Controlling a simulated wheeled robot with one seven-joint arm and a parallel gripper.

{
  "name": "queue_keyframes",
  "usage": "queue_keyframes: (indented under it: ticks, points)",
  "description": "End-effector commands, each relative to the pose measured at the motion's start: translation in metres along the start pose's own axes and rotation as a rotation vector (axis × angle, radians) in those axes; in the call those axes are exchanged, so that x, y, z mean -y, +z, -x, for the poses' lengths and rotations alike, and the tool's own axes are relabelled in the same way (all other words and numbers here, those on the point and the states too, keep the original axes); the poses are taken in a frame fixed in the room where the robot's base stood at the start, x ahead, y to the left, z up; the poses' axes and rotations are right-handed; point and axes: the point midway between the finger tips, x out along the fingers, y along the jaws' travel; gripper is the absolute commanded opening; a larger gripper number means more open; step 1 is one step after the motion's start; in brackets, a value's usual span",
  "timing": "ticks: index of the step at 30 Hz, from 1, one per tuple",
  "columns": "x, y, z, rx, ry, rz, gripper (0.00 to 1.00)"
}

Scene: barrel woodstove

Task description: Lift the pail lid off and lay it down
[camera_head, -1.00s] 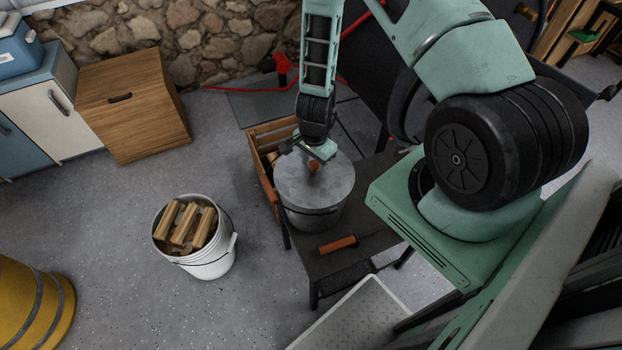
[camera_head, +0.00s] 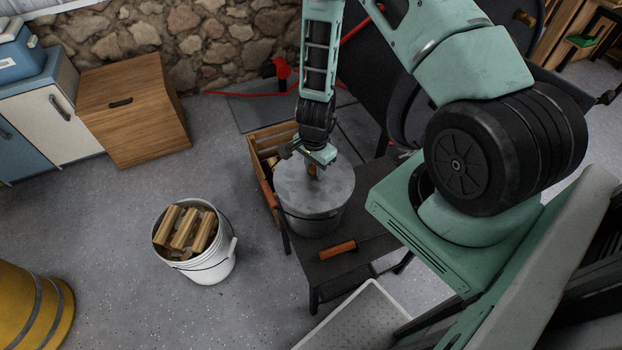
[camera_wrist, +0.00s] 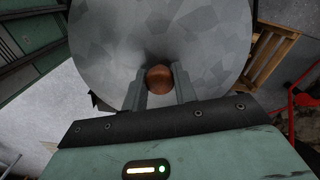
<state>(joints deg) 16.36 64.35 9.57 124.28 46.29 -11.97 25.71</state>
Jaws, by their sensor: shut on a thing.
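The grey metal pail (camera_head: 314,222) stands upright on a small dark table (camera_head: 345,262). Its round grey lid (camera_head: 330,188) sits on the pail's top, with no clear gap visible between them. A brown wooden knob (camera_wrist: 159,79) stands at the lid's middle. My gripper (camera_head: 313,172) is above the lid, shut on the knob, with one finger on each side of it. In the wrist view the lid (camera_wrist: 205,45) fills much of the picture behind my fingers. The pail's inside is hidden by the lid.
A tool with an orange-brown handle (camera_head: 338,249) lies on the table in front of the pail. A wooden crate (camera_head: 258,150) is behind it. A white bucket of firewood (camera_head: 207,266) stands left on the floor. The dark stove (camera_head: 365,75) is behind my arm.

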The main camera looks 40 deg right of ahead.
Motion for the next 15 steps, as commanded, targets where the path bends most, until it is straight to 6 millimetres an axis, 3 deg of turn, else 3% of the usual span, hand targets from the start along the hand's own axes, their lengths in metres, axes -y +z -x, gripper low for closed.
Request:
queue_keyframes:
  ticks: [15]
  points:
    - [0.000, 0.000, 0.015, 0.000, 0.000, 0.001, 0.00]
